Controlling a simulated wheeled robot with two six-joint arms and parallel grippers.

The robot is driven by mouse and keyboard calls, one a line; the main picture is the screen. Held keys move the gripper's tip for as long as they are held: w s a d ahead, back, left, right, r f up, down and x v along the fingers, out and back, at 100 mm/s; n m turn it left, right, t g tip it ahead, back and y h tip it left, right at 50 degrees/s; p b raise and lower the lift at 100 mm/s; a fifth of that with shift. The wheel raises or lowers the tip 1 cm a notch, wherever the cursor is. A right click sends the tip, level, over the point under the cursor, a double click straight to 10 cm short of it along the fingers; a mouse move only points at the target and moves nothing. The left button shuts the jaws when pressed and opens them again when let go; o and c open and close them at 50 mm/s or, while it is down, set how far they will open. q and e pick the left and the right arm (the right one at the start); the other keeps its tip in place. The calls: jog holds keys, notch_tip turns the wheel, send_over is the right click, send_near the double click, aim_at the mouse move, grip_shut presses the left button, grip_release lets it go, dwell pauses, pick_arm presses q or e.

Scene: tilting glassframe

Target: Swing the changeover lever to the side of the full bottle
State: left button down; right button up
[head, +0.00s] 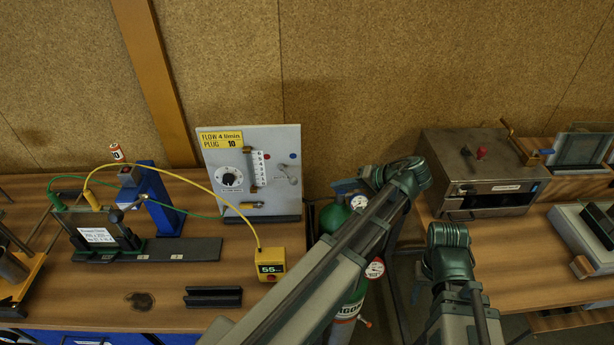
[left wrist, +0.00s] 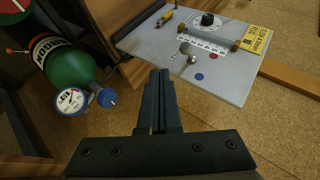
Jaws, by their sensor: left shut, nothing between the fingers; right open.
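The changeover lever (head: 288,174) is a small silver arm with a round knob on the grey upright panel (head: 215,180). Its knob points down and right, below the blue dot (head: 293,156); a red dot (head: 266,157) is at upper left. The lever (left wrist: 190,56) also shows in the left wrist view. Green ARGON bottles (head: 333,218) stand right of the panel, partly behind my arm. Gauges (head: 358,202) (head: 375,268) show, with readings too small to tell. My left gripper (head: 338,187) is shut and empty, right of the panel, apart from the lever.
A yellow 55 box (head: 270,264) with a yellow cable stands in front of the panel. A black rail (head: 213,297) lies on the left bench. A steel oven (head: 480,170) stands on the right bench.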

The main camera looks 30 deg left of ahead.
pick_arm(q)
jog(key=r+y, duration=0.1)
jog(key=w+r+y, duration=0.1)
jog(key=r, duration=0.1)
jog(key=w+r+n, duration=0.1)
jog(key=shift+w+d+r+y, duration=0.2)
jog(key=shift+d+r+y, duration=0.05)
jog(key=shift+d+y, duration=0.15)
jog(key=b, duration=0.4)
send_near(289, 176)
jog(key=w, duration=0.3)
jog(key=a, duration=0.1)
jog(key=s+a+f+b, duration=0.1)
jog(key=s+a+b, duration=0.1)
jog(key=shift+s+a+f, duration=0.1)
jog(key=shift+a+f, duration=0.15)
jog(key=shift+f, duration=0.1)
pick_arm(e)
notch_tip(289, 176, down, 6)
